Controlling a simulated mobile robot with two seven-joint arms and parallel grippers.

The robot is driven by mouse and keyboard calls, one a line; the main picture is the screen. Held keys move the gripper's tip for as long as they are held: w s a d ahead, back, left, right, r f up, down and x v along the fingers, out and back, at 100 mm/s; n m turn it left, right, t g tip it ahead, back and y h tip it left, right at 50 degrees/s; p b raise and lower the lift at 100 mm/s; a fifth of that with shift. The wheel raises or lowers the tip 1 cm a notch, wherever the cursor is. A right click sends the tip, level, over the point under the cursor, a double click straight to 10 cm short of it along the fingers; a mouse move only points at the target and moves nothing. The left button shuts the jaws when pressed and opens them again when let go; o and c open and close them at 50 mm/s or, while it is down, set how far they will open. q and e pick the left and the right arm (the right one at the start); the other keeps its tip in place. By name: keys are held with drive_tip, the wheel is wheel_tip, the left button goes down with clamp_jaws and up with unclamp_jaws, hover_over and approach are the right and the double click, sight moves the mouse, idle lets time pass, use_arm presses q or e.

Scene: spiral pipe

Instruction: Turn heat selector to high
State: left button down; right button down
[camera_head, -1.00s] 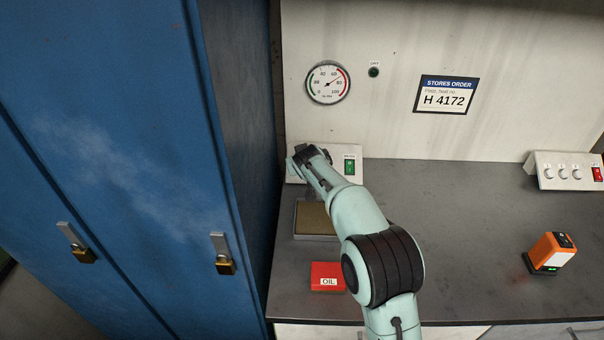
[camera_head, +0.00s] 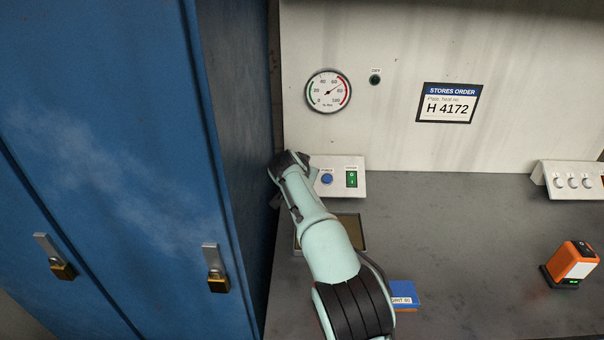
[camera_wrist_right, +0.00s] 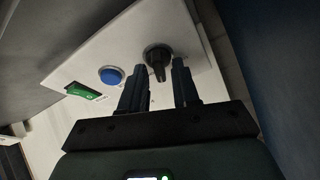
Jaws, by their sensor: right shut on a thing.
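The heat selector, a black knob (camera_wrist_right: 157,52), is on a white control panel (camera_head: 345,190) at the back left of the bench. In the right wrist view it sits between the fingers of my right gripper (camera_wrist_right: 160,68), which is shut on it. In the head view my right gripper (camera_head: 284,165) is at the panel's left end and hides the knob. A blue button (camera_head: 327,179) and a green switch (camera_head: 351,179) are on the same panel to the right. I cannot read the knob's setting. My left gripper is not in view.
A blue locker (camera_head: 120,150) stands close to the left of the gripper. A dial gauge (camera_head: 328,91) and a small dark lamp (camera_head: 375,80) are on the wall above. A tray (camera_head: 352,232), a blue box (camera_head: 404,293) and an orange device (camera_head: 570,262) are on the bench.

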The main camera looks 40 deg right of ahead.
idle(0.3)
drive_tip(key=c, duration=1.2)
unclamp_jaws()
drive_tip(key=shift+v, duration=3.75)
drive_tip(key=shift+o, duration=0.4)
